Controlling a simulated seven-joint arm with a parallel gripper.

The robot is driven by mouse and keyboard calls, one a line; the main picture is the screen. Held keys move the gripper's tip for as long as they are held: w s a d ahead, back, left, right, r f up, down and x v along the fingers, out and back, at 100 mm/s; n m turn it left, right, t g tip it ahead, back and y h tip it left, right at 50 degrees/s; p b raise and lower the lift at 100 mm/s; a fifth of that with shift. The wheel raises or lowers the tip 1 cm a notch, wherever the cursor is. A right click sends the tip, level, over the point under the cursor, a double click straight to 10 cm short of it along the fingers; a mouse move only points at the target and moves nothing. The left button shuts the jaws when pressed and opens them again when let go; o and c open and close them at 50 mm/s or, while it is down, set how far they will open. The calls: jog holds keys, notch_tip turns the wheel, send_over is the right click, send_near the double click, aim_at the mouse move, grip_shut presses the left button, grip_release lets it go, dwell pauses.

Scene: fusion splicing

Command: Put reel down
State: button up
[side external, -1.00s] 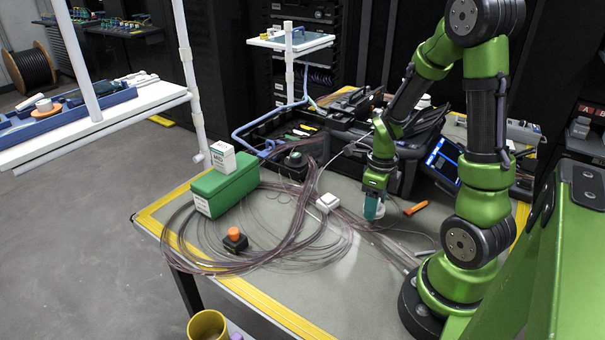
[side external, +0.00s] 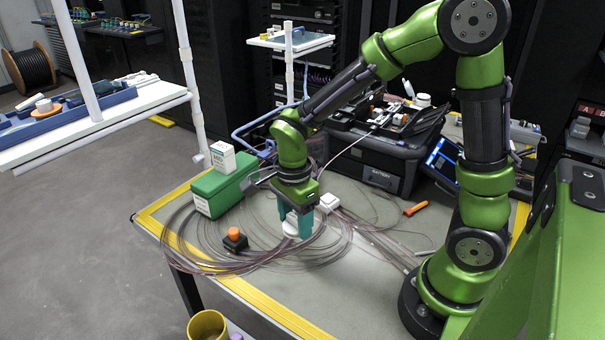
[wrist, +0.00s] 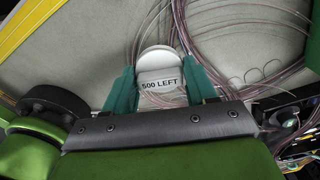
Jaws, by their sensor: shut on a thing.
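The reel is a white round piece with a label reading "500 LEFT", seen in the wrist view (wrist: 160,62) between my fingers. In the side view the white reel (side external: 292,226) shows low between the teal fingertips. My gripper (side external: 296,222) points down over the coiled fibre on the table, with its fingers on either side of the reel; it also shows in the wrist view (wrist: 160,88). It is shut on the reel. Whether the reel touches the table or hangs just above it I cannot tell.
Coiled fibre loops (side external: 200,235) spread over the table (side external: 345,290). A green box (side external: 224,188) with a small white box (side external: 223,157) on top stands left. A black block with an orange knob (side external: 235,239) is front left.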

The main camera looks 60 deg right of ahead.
aim_at(288, 260)
jog(key=shift+w+a+n, duration=0.2)
jog(key=shift+a+n, duration=0.65)
jog(key=shift+n, duration=0.05)
jog(key=shift+w+a+n, duration=0.15)
jog(key=shift+w+n, duration=0.05)
jog(key=shift+n, duration=0.4)
jog(key=shift+f, duration=3.9)
jog(key=shift+f, duration=0.15)
jog(key=o, duration=1)
jog(key=shift+o, duration=0.2)
